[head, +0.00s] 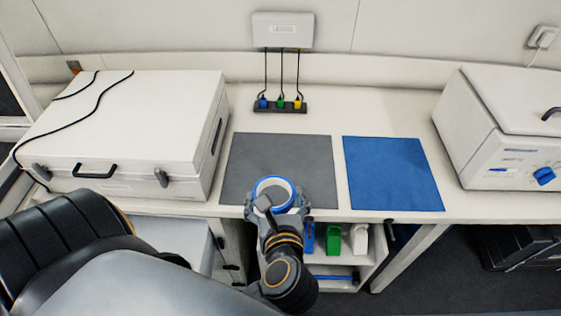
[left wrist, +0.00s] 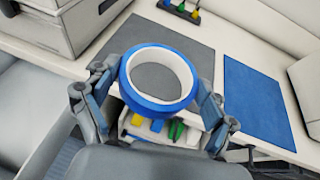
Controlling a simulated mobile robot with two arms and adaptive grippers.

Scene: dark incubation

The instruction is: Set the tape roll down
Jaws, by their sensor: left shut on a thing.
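The tape roll (head: 292,186) is a ring with a blue outside and a white inner face. In the left wrist view the tape roll (left wrist: 133,94) sits between the two fingers. My left gripper (head: 276,205) is shut on it and holds it at the front edge of the grey mat (head: 283,150). The left gripper (left wrist: 152,105) has one finger on each side of the ring. I cannot tell how high the roll is above the bench. My right gripper is in neither view.
A blue mat (head: 392,173) lies right of the grey mat. A white case (head: 125,130) stands at left, a white box-like device (head: 500,130) at right. A strip with coloured plugs (head: 280,107) is behind. A shelf (head: 340,262) with coloured items is below the front edge.

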